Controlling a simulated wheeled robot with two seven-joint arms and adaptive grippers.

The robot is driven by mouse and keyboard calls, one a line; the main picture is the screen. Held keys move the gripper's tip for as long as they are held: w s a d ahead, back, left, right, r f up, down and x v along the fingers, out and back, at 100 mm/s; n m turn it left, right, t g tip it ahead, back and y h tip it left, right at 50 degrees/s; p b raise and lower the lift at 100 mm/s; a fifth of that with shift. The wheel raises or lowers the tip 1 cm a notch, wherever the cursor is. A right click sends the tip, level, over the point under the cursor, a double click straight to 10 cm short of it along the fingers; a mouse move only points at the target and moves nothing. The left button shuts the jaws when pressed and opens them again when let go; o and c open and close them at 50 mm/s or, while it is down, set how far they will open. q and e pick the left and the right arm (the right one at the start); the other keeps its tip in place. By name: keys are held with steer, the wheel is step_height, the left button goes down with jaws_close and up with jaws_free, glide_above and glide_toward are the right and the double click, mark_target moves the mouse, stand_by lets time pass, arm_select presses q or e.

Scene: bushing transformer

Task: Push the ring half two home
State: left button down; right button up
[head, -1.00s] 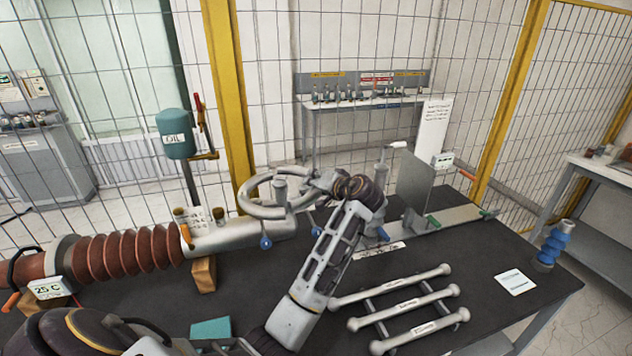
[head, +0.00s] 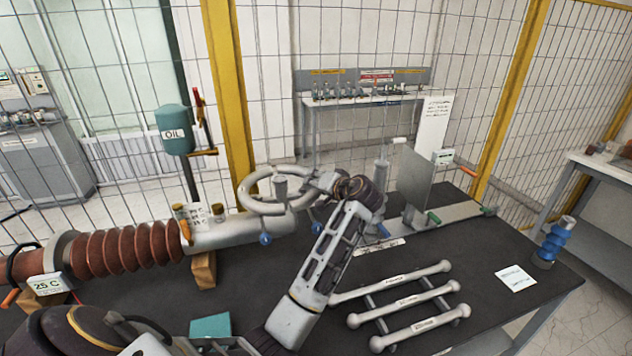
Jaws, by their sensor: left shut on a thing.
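The two halves look nearly closed into one round, but I cannot tell whether a gap is left at the joints. My right gripper is not in view.
The brown ribbed bushing (head: 125,252) rests on wooden blocks (head: 204,270) at the left. Three labelled rods (head: 415,302) lie on a rack at the front right.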

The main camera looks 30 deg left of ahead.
arm_select(q)
steer(key=shift+f, duration=0.15)
steer(key=c, duration=1)
jaws_free()
steer(key=shift+d, duration=0.15)
steer(key=v, duration=1.1)
steer(key=shift+s+d, duration=0.25)
steer(key=shift+d, duration=0.05)
steer(key=shift+d, duration=0.1)
